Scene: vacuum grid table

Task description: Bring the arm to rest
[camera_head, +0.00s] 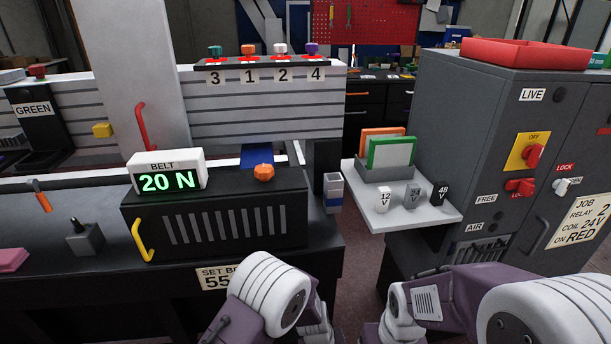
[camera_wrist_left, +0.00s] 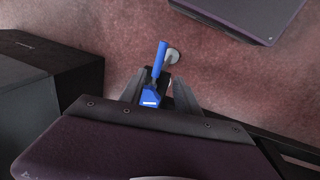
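My left arm (camera_head: 262,298) is low at the bottom middle of the head view, in front of the bench; its gripper is out of that frame. In the left wrist view the two fingers of my left gripper (camera_wrist_left: 158,92) stand apart. A blue handled thing (camera_wrist_left: 161,58) shows between them, with a paler blue-and-white lower end near the palm.
The belt bench has a display (camera_head: 167,172) reading 20 N and a yellow handle (camera_head: 142,240). A white shelf (camera_head: 405,214) with three small weights-like blocks juts from the grey cabinet (camera_head: 468,130). Reddish floor (camera_wrist_left: 95,35) lies below the left wrist.

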